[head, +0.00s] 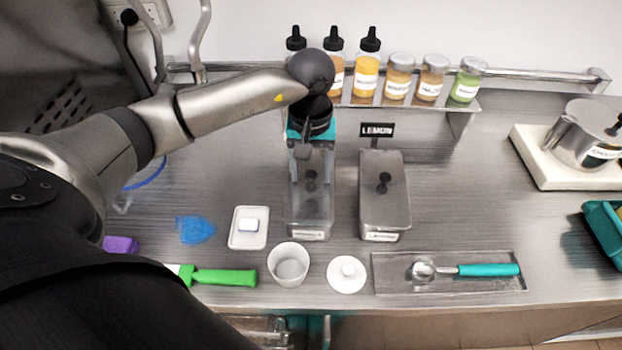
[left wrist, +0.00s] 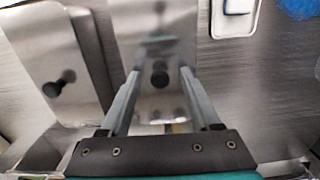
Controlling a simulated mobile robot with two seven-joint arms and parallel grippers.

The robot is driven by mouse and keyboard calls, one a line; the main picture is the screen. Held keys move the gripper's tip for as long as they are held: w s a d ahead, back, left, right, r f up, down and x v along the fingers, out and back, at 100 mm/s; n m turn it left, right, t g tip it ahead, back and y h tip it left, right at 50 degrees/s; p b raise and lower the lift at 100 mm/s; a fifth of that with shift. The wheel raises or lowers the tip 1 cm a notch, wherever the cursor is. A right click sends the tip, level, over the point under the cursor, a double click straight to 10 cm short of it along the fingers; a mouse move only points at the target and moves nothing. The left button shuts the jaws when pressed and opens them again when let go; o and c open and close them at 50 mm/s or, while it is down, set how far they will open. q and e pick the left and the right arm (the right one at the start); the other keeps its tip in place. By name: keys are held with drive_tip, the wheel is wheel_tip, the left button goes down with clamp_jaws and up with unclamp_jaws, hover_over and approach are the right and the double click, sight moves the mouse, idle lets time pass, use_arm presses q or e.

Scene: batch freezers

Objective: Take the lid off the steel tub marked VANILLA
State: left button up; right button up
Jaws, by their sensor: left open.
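Two lidded steel tubs stand side by side on the counter. The left tub (head: 308,221) has a front label too small to read for certain; its lid has a dark knob (head: 310,181). The right tub (head: 384,215) stands in front of a black LEMON sign (head: 377,130). My left gripper (head: 311,160) is open above the left tub and hides its rear part and anything behind. In the left wrist view the left tub's knob (left wrist: 159,76) appears between the open fingers, apart from both. The right tub's knob (left wrist: 55,86) shows at left. My right gripper is not in view.
Bottles and jars (head: 398,78) line a rear shelf. In front of the tubs are a white cup (head: 289,266), a round white lid (head: 347,275) and a steel tray (head: 392,280) with a teal-handled scoop (head: 488,270). A small white dish (head: 241,240) lies left.

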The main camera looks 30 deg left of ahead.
use_arm(q)
clamp_jaws()
idle(0.5)
